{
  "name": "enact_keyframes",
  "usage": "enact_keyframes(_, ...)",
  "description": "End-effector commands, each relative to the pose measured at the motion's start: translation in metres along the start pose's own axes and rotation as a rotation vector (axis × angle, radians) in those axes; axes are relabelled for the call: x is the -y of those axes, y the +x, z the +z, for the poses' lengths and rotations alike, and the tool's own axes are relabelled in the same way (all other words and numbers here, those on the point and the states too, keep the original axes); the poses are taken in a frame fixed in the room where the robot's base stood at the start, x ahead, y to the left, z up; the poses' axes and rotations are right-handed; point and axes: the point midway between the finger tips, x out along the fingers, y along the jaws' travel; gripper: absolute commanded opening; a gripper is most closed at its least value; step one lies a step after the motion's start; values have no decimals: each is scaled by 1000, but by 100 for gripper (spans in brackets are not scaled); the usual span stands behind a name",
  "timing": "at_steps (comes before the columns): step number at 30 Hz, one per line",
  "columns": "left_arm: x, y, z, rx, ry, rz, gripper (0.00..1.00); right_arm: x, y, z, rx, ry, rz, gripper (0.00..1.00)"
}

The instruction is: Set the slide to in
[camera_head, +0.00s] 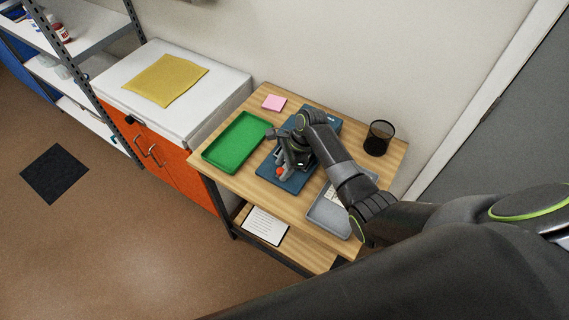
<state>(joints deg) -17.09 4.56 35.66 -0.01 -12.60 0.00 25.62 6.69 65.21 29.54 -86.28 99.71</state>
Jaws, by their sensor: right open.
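A dark blue board (268,168) lies on the wooden table (222,181), running from near the front edge toward the wall. My right gripper (283,162) is over the middle of this board and is open. A small orange-red part (280,172) and some grey pieces show right at the fingers. I cannot tell whether the fingers touch them. The slide itself cannot be made out, and my right gripper and forearm hide much of the board. My left gripper is out of view.
A green tray (236,143) lies left of the board. A grey tray (325,214) is at the right, partly under my right arm. A black mesh cup (378,138) and a pink note pad (274,102) stand at the back. A white-topped orange cabinet (166,150) adjoins the table.

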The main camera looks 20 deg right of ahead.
Motion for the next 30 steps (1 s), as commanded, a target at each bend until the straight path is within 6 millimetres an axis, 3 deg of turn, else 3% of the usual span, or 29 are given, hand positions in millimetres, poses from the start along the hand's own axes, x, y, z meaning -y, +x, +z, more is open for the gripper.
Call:
enact_keyframes(8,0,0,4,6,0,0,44,1,-24,0,-1,-1,-5,45)
enact_keyframes(21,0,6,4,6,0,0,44,1,-126,-2,-3,-2,-5,45)
enact_keyframes(30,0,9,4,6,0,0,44,0,-169,-1,-2,0,-2,45)
